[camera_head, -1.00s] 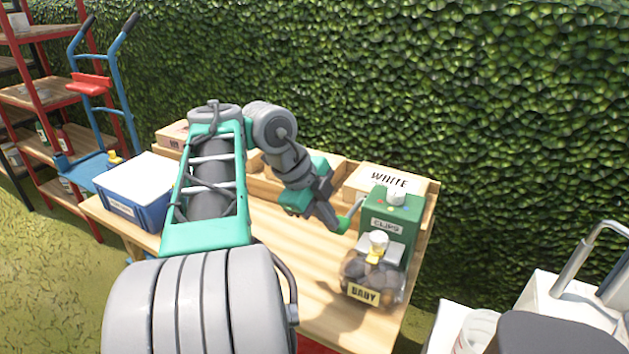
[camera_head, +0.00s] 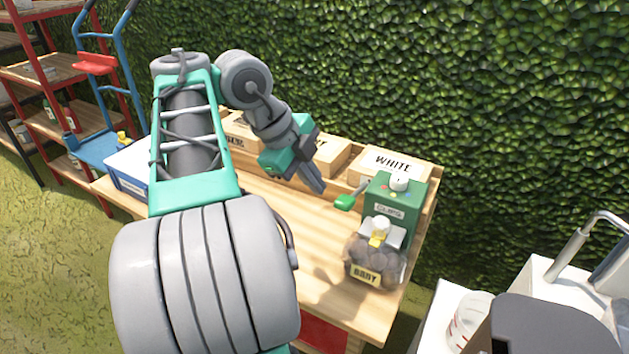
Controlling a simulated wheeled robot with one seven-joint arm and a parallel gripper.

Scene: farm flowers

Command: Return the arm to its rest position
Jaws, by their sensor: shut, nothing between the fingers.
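My arm reaches up from the bottom left and bends over the wooden table (camera_head: 300,295). My gripper (camera_head: 319,188) points down and right above the table, with its fingers together and nothing in them. It is left of the green box (camera_head: 408,193) and its green lever or scoop (camera_head: 345,202), and looks apart from them. My arm hides part of the table's left side.
A clear container labelled BABY (camera_head: 372,262) stands in front of the green box. Wooden boxes, one labelled WHITE (camera_head: 390,162), line the table's back by the hedge (camera_head: 450,90). A blue bin (camera_head: 127,170), hand truck (camera_head: 97,64) and red-framed shelf (camera_head: 45,80) are left. White equipment (camera_head: 560,275) is right.

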